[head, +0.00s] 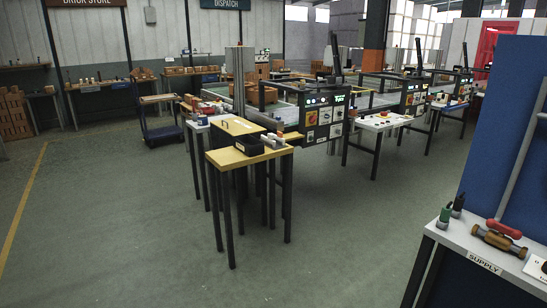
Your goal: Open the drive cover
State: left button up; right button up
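A yellow box-like part (236,127) with a small dark handle-like mark on it stands behind the wooden-topped table in the middle of the head view. It may be the drive cover, but I cannot tell for sure, nor whether it is open or shut. It is beside the near end of a conveyor machine with a black control panel (322,122) that carries several switches. Neither of my grippers is in view.
The wooden-topped table (226,157) holds a dark tray (249,146) and small items. A supply table (466,243) with tools and a blue board (507,130) stand close at right. A blue trolley (163,134) is at back left. The floor at front left is clear.

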aim_at(235, 125)
jog(key=i, duration=2.8)
